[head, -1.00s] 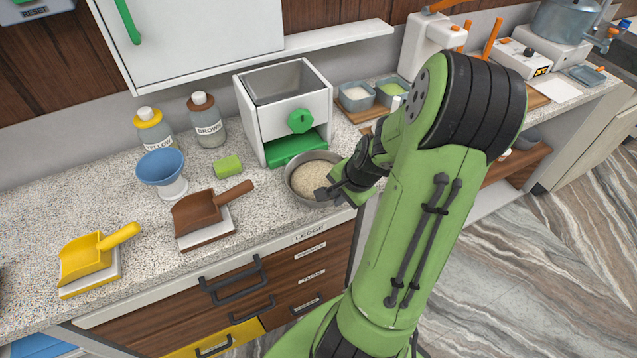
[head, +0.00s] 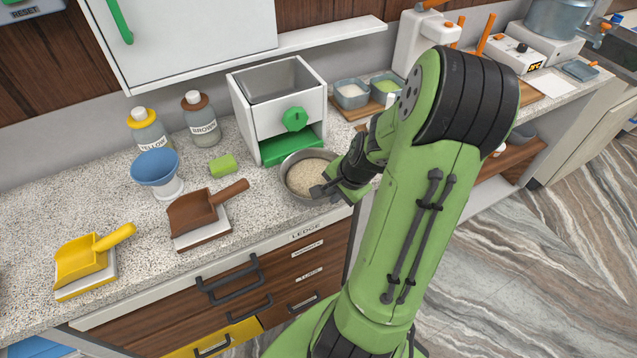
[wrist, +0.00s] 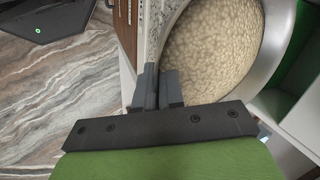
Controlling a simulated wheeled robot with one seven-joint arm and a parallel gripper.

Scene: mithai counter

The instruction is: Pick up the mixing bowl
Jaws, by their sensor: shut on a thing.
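The mixing bowl (head: 293,187) is a round grey metal bowl holding pale, grainy contents. It sits at the counter's front edge, just in front of the white machine with the green knob. My gripper (head: 322,191) is at the bowl's right front side, shut on its rim. In the wrist view the gripper's dark fingers (wrist: 158,88) are close together at the edge of the bowl (wrist: 268,75). My forearm hides part of the bowl's right side. I cannot tell whether the bowl is clear of the counter.
The white machine (head: 246,100) with its green tray (head: 292,147) stands close behind the bowl. A brown scoop (head: 193,215), a green block (head: 222,165) and a blue funnel (head: 155,166) are to the left. Small tubs (head: 351,95) stand behind to the right.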

